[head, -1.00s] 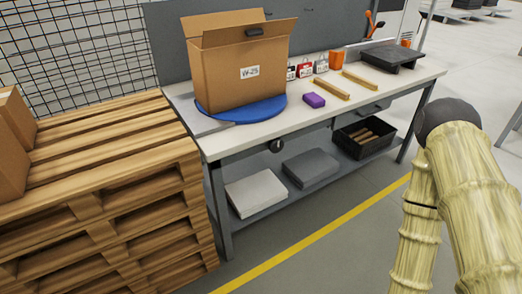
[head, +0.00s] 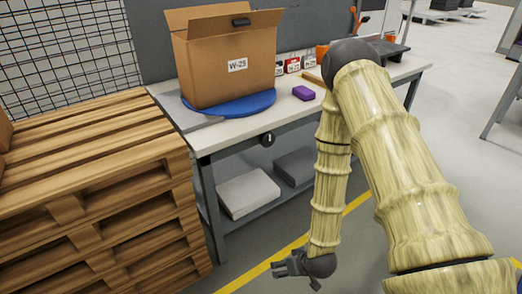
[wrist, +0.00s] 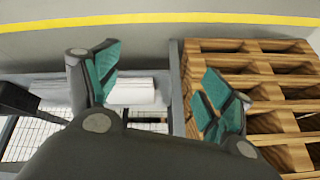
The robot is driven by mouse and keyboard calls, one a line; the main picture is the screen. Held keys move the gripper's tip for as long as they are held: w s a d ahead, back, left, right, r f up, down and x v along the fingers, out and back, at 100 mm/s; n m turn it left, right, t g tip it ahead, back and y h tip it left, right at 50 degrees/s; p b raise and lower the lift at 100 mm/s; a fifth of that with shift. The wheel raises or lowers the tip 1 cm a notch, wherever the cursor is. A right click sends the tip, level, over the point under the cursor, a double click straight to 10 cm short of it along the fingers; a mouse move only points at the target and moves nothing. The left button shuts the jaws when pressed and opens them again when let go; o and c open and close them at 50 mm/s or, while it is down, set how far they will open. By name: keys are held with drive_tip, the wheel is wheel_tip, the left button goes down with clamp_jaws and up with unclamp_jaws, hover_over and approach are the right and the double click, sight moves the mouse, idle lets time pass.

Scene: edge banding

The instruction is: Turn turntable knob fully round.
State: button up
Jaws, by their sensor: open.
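The dark round knob (head: 267,139) sits on the front edge of the workbench, below the blue turntable (head: 232,108). An open cardboard box (head: 225,62) labelled W-29 stands on the turntable. My gripper (head: 280,268) hangs low in front of the bench, well below the knob and apart from it. In the wrist view my gripper (wrist: 160,88) is open, with teal finger pads spread and nothing between them. The knob cannot be made out in the wrist view.
Stacked wooden pallets (head: 90,190) stand close on the left; they also show in the wrist view (wrist: 250,60). A purple block (head: 303,93) lies on the workbench (head: 235,135). Two flat packs lie on its lower shelf, a white one (head: 248,191) in front. The floor before the bench is free.

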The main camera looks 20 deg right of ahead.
drive_tip(key=w+d+r+n+t+y+b, duration=0.1)
drive_tip(key=w+r+t+b, duration=0.2)
drive_tip(key=w, duration=0.7)
drive_tip(key=w+d+r+t+y+b, duration=0.1)
drive_tip(key=w+r+t+b, duration=0.2)
drive_tip(key=w, duration=0.6)
drive_tip(key=n+t+y+b, duration=0.2)
drive_tip(key=n+t+b, duration=0.1)
drive_tip(key=t+b, duration=0.3)
approach(269, 142)
drive_tip(key=w, duration=0.1)
drive_tip(key=x, duration=1)
drive_tip(key=shift+w+a+r+b, duration=0.1)
drive_tip(key=shift+w+a+b, duration=0.05)
drive_tip(key=shift+w+b, duration=0.15)
drive_tip(key=c, duration=1)
